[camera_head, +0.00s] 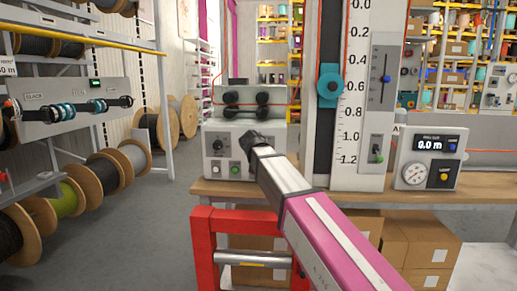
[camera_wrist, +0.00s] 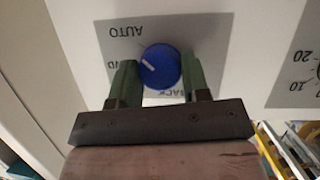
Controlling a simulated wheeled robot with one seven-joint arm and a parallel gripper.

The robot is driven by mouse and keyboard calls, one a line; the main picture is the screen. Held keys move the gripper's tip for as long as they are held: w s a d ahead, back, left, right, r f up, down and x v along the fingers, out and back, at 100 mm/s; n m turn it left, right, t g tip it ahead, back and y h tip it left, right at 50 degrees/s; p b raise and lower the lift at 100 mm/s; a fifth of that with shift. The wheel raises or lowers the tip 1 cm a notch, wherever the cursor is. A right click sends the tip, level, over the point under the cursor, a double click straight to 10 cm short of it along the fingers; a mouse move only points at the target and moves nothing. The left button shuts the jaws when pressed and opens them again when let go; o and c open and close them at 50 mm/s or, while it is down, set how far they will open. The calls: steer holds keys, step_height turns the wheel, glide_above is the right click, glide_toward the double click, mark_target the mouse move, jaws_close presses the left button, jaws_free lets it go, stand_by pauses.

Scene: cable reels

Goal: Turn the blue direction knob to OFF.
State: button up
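The blue direction knob (camera_wrist: 160,67) shows in the wrist view on a grey label plate of a white panel. Its white pointer line points to the upper left of the picture. The lettering is upside down: AUTO stands above the knob, a partly hidden BACK below it, and another label at the left is cut by a finger. My gripper (camera_wrist: 160,82) has one green finger on each side of the knob, both seemingly against its edges, so it looks shut on it. In the head view my arm hides the knob and fingers, ending before the control box (camera_head: 212,168).
A scale dial plate (camera_wrist: 312,75) is beside the knob at the right of the wrist view. In the head view, a tall measuring column (camera_head: 352,170) and a meter box (camera_head: 428,158) stand on the bench to the right. A red frame (camera_head: 205,245) is below my arm.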

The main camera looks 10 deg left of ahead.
stand_by(0.3)
steer(key=n+t+h, duration=0.1)
steer(key=n+h, duration=0.1)
steer(key=n, duration=0.2)
steer(key=n+t+h, duration=0.1)
steer(key=n+h, duration=0.1)
steer(key=n, duration=0.3)
steer(key=n+t+h, duration=0.1)
steer(key=n+t, duration=0.1)
steer(key=n, duration=0.2)
steer(key=shift+a+f+n+h, duration=0.15)
steer(key=shift+f+n+h, duration=0.15)
steer(key=shift+h, duration=0.1)
stand_by(0.6)
steer(key=o, duration=0.9)
steer(key=v, duration=1.1)
steer(key=shift+f, duration=0.15)
